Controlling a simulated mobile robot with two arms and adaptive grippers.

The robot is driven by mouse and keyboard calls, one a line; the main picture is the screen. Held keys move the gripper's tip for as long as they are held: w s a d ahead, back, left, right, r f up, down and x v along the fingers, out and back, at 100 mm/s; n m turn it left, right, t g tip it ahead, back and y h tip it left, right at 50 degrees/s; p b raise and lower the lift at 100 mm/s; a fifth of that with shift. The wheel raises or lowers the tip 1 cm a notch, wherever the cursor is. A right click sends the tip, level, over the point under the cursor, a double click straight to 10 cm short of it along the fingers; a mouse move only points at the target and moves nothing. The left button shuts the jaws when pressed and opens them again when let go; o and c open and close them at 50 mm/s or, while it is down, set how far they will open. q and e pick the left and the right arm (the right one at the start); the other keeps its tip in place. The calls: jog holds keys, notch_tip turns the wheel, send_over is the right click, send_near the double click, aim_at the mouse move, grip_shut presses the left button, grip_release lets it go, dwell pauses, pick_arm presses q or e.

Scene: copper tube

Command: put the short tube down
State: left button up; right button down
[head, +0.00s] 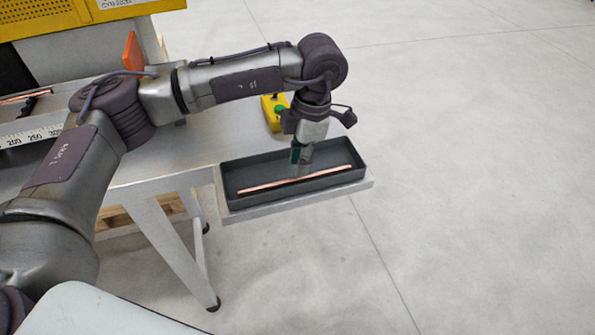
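A thin copper tube (265,186) lies slantwise, left end nearer me, within the outline of a dark shallow tray (235,168). I cannot tell whether it rests on the tray floor or is a little above it. My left gripper (300,174) points down into the tray, its fingertips at about the middle of the tube. The fingers show nearly edge-on and small, so whether they are closed on the tube or apart around it cannot be made out. My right gripper is not in view.
The tray sits on a light shelf (225,212) at the table's (180,160) right end. A yellow box with a green button (274,112) stands just behind it. A yellow machine (60,15), an orange plate (132,52) and a ruler scale (30,136) are at left. Open floor lies right.

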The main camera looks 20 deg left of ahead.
pick_arm(q)
notch_tip(320, 180, up, 9)
jog(key=d+b, duration=0.1)
jog(key=shift+w+f+b, duration=0.2)
jog(key=shift+w+b, duration=0.15)
jog(key=shift+f, duration=0.1)
